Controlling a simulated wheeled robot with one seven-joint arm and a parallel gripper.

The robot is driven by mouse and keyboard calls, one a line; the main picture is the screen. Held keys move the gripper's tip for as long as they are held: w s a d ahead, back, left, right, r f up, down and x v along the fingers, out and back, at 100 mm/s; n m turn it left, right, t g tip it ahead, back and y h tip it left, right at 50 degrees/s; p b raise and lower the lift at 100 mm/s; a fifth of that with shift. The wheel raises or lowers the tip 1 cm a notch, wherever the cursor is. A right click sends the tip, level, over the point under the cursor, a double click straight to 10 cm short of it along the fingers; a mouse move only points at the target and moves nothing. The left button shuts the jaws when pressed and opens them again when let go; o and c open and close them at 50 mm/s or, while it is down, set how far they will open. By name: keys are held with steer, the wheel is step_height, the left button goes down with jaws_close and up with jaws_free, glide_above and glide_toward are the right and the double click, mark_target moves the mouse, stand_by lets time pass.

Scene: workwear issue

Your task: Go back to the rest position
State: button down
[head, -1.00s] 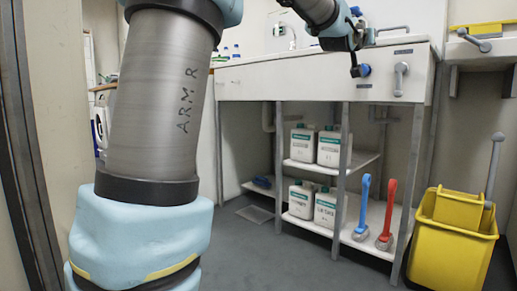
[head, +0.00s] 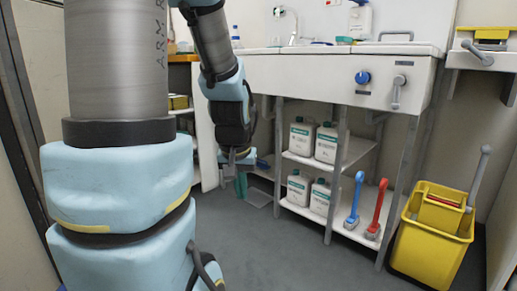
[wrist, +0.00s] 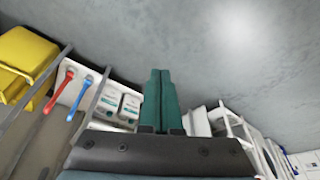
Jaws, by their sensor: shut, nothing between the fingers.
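My gripper (head: 240,184) hangs low in the head view, left of the white sink unit, with its fingers pointing down over the grey floor. In the wrist view its two green fingers (wrist: 160,100) lie side by side, shut with nothing between them. My arm folds down from the upper left of the head view and hides part of the room behind it.
The sink unit (head: 300,64) has a blue knob (head: 362,78) and a lever on its front. Its shelves hold several white jugs (head: 325,144), a blue brush (head: 353,205) and a red brush (head: 376,210). A yellow mop bucket (head: 430,240) stands right. Floor between is clear.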

steer(key=s+a+g+p, duration=0.1)
steer(key=s+a+g, duration=0.1)
steer(key=s, duration=0.3)
step_height(320, 180, up, 37)
steer(key=p, duration=3.7)
steer(key=shift+s+a+r+n+p, duration=0.15)
steer(key=shift+s+a+n+p, duration=0.15)
steer(key=shift+s, duration=0.15)
